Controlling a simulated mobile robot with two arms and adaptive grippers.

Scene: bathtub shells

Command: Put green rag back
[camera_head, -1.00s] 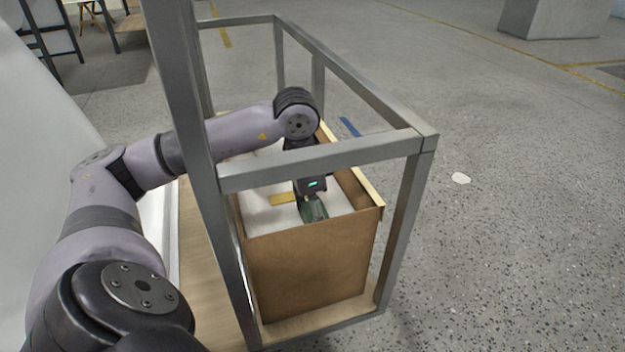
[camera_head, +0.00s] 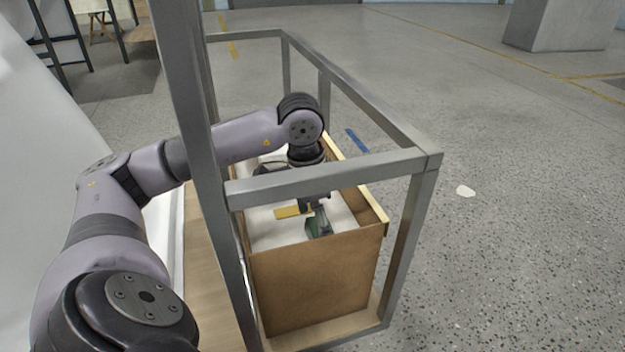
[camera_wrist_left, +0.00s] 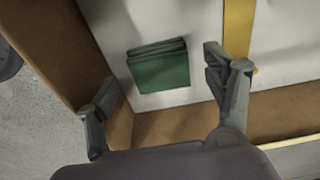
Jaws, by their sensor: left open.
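The green rag (camera_head: 318,226) lies folded on the white floor inside the brown wooden box (camera_head: 315,282). It also shows in the left wrist view (camera_wrist_left: 160,68), flat and near a corner of the box walls. My left gripper (camera_head: 316,208) is inside the box, above the rag. In the left wrist view its two fingers (camera_wrist_left: 160,72) are spread wide, with the rag visible between and beyond them and nothing held. My right gripper is not in view.
A yellow strip (camera_head: 288,212) lies in the box beside the rag; it shows in the left wrist view (camera_wrist_left: 238,32). A grey metal frame (camera_head: 330,178) surrounds the box, with a bar above it. Open floor (camera_head: 500,240) lies to the right.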

